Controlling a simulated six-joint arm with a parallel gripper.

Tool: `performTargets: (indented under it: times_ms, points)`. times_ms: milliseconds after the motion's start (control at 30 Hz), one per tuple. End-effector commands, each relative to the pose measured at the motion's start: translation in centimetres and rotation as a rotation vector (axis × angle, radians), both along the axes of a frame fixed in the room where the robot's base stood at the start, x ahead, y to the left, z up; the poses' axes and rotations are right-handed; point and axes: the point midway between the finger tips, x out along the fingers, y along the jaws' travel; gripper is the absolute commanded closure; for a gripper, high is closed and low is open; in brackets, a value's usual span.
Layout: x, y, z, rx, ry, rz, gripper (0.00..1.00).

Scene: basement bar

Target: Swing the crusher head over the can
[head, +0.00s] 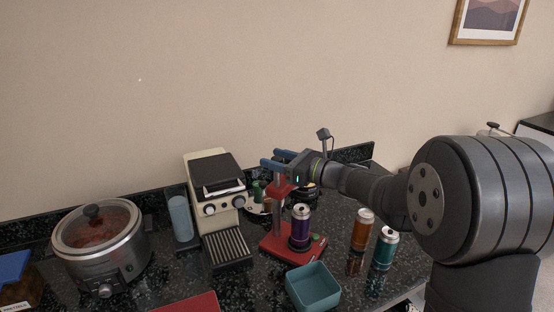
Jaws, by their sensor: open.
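The can crusher has a red base (267,243) on the dark counter. A purple can (299,226) stands upright on the base, to the right of the upright. The head appears beside the can, not above it. My gripper (269,158) is open, with blue fingertips pointing left, just above the red head. I cannot tell whether the fingers touch the crusher.
An orange can (362,230) and a teal can (384,248) stand to the right. A teal bin (312,287) sits in front. A coffee machine (217,186), a blue cup (180,218) and a slow cooker (102,245) are left. The wall is behind.

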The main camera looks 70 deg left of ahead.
Motion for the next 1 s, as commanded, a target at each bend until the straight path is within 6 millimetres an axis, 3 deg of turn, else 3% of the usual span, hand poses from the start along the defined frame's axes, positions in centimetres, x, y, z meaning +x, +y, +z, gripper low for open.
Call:
performTargets:
  times_ms: [233,500,1000]
  points:
    - [-0.04,0.04,0.0,0.0,0.0,0.0,0.51]
    - [-0.02,0.03,0.0,0.0,0.0,0.0,1.0]
    - [-0.14,-0.06,0.01,-0.001,0.0,-0.112,1.0]
